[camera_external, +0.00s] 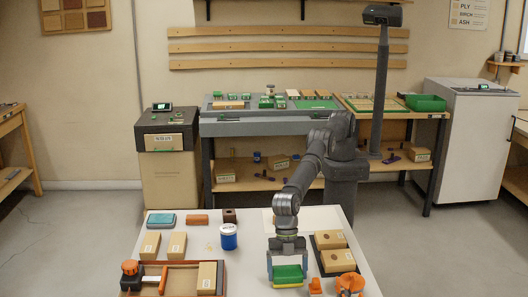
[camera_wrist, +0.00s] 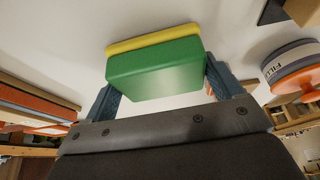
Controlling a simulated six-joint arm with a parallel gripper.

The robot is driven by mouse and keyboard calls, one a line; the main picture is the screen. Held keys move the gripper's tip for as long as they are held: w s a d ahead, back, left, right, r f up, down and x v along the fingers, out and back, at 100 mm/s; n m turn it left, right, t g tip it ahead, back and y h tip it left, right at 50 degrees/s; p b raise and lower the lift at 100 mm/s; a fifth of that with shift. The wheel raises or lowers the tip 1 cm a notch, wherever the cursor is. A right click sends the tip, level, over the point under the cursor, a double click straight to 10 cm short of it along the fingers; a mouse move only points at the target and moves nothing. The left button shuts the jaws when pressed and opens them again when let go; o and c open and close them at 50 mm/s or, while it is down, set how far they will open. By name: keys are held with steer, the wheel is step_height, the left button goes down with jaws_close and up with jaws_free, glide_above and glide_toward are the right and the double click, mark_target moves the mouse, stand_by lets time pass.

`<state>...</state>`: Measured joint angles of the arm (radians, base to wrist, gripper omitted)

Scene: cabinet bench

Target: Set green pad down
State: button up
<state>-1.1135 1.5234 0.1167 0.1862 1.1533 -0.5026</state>
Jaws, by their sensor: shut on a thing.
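The green pad (camera_external: 288,273) is a green block with a yellow layer along one side, like a sponge. My gripper (camera_external: 287,271) is shut on it, one finger at each end, over the front right part of the white table. In the wrist view the green pad (camera_wrist: 155,72) sits between the two blue-grey fingers (camera_wrist: 160,85), its yellow layer facing away from the gripper. I cannot tell whether the pad touches the table.
A dark tray with cardboard boxes (camera_external: 330,240) lies just right of the gripper. Orange parts (camera_external: 350,284) stand at the front right. Bare table (camera_external: 245,275) lies between fixture and gripper.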

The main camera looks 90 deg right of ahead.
steer(key=shift+f, duration=0.15)
steer(key=o, duration=0.9)
steer(key=shift+v, duration=0.75)
steer(key=v, duration=1)
steer(key=shift+r, duration=0.3)
steer(key=shift+d+f, duration=0.1)
steer(key=x, duration=1.2)
